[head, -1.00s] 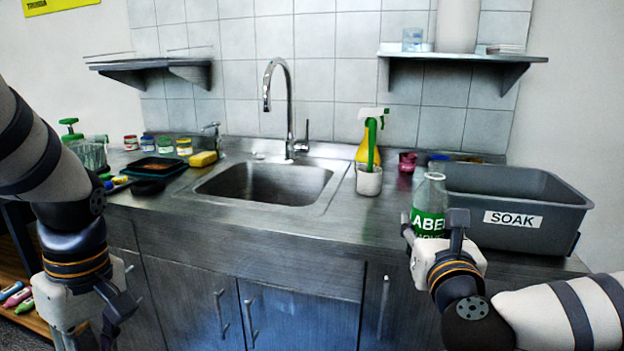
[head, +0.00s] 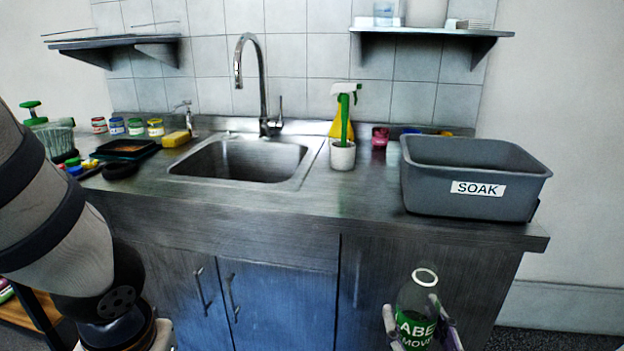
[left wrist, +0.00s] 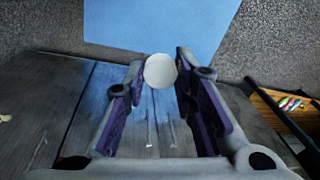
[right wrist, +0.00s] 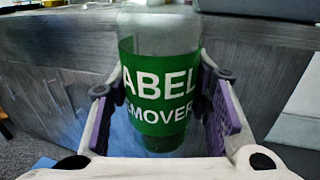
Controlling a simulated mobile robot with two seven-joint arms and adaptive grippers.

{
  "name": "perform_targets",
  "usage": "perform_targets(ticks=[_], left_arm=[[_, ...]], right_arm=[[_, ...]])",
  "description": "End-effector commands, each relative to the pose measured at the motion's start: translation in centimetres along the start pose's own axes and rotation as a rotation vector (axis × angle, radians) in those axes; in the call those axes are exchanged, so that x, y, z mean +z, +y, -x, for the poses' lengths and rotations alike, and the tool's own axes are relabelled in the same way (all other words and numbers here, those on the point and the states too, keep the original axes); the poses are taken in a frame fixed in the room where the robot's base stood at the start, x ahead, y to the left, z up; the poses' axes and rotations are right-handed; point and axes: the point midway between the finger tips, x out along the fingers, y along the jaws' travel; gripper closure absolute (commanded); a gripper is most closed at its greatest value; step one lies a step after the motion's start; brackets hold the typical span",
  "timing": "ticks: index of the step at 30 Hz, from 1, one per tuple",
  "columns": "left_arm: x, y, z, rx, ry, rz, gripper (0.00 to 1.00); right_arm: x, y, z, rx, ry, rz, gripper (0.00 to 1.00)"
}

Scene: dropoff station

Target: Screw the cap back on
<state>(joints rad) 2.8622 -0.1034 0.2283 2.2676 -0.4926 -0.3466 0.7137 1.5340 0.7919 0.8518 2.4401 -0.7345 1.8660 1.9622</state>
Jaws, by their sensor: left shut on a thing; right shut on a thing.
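A clear bottle (head: 416,318) with a green LABEL REMOVER label stands upright in my right gripper (head: 418,312), in front of the counter's front edge at the lower right of the head view. Its round white-rimmed mouth is uncovered. In the right wrist view the bottle (right wrist: 160,85) sits between both fingers of my right gripper (right wrist: 160,82). My left gripper (left wrist: 160,75) is shut on a small round white cap (left wrist: 160,71) at its fingertips. The left gripper's fingers are out of the head view, and the cap does not show there.
The counter (head: 340,205) has a clear front strip. A grey SOAK bin (head: 430,195) stands at its right end. The sink (head: 240,160), a white cup (head: 342,157) with a green-handled brush and a yellow spray bottle are further back. Jars and trays stand at the left.

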Motion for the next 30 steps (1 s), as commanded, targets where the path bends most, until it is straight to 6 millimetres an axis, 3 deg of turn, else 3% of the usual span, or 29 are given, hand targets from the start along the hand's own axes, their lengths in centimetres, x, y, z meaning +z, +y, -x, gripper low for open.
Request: perform_targets(ticks=[4, 8, 21, 30], left_arm=[[0.0, 0.0, 0.0, 0.0, 0.0, 0.002, 0.84], [0.0, 0.0, 0.0, 0.0, 0.0, 0.003, 0.84], [0.0, 0.0, 0.0, 0.0, 0.0, 0.003, 0.84], [0.0, 0.0, 0.0, 0.0, 0.0, 0.003, 0.84]], right_arm=[[0.0, 0.3, 0.0, 0.014, -0.002, 0.0, 1.0], [-0.2, 1.8, 0.2, 0.098, -0.002, 0.001, 1.0], [-1.5, 11.2, 1.4, 0.618, -0.003, 0.002, 1.0], [-1.7, 12.8, 1.7, 0.704, 0.0, 0.0, 1.0]])
